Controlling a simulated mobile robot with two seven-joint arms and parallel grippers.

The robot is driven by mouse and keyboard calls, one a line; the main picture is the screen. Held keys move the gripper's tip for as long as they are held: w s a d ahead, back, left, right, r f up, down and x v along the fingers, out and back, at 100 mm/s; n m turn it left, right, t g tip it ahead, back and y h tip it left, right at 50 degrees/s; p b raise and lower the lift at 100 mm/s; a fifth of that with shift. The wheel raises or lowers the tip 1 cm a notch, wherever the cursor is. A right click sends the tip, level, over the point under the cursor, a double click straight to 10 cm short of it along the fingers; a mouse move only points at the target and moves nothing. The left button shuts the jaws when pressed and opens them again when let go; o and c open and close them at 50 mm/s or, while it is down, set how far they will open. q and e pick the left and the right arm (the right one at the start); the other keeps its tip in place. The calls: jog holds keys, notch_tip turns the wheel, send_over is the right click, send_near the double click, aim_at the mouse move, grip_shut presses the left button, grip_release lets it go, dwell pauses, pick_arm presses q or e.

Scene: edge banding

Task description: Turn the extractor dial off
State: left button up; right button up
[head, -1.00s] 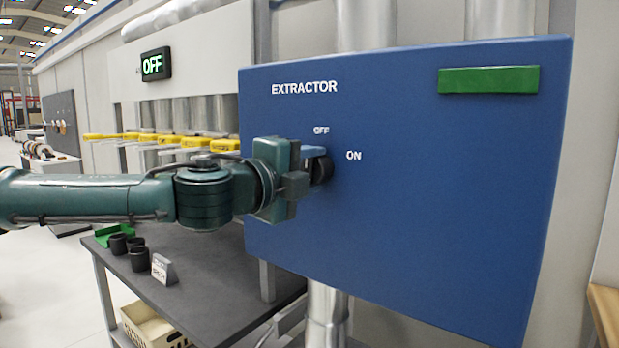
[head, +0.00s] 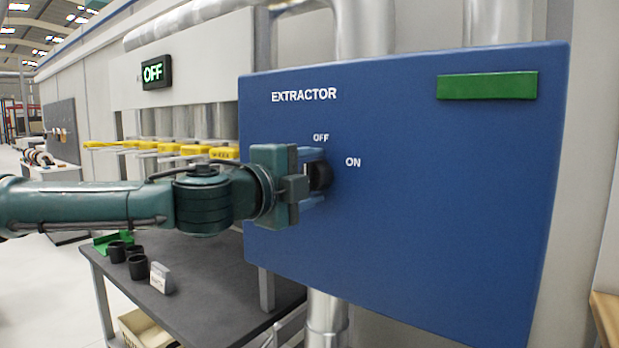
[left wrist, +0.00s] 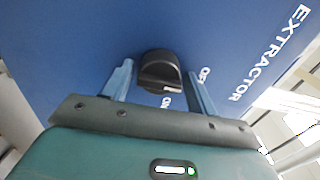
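The black extractor dial (head: 321,176) is on the blue panel (head: 430,210), below the OFF label (head: 321,138) and left of the ON label (head: 353,162). In the left wrist view the dial (left wrist: 159,70) sits between the two blue fingers of my left gripper (left wrist: 160,74). A narrow gap shows on each side, so the fingers are open around the dial and seem not to touch it. In the head view my left gripper (head: 316,177) partly covers the dial. Its exact pointer direction is hard to read. My right gripper is not in view.
A green strip (head: 487,86) is at the panel's upper right. Yellow-handled items (head: 190,149) are on the wall behind my arm. A dark table (head: 205,285) with black cups (head: 137,266) stands below.

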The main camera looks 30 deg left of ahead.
pick_arm(q)
jog(key=shift+o, duration=0.8)
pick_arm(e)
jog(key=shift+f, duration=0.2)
pick_arm(q)
jog(key=s+a+b, duration=0.1)
jog(key=s+b, duration=0.6)
jog(key=s, duration=0.6)
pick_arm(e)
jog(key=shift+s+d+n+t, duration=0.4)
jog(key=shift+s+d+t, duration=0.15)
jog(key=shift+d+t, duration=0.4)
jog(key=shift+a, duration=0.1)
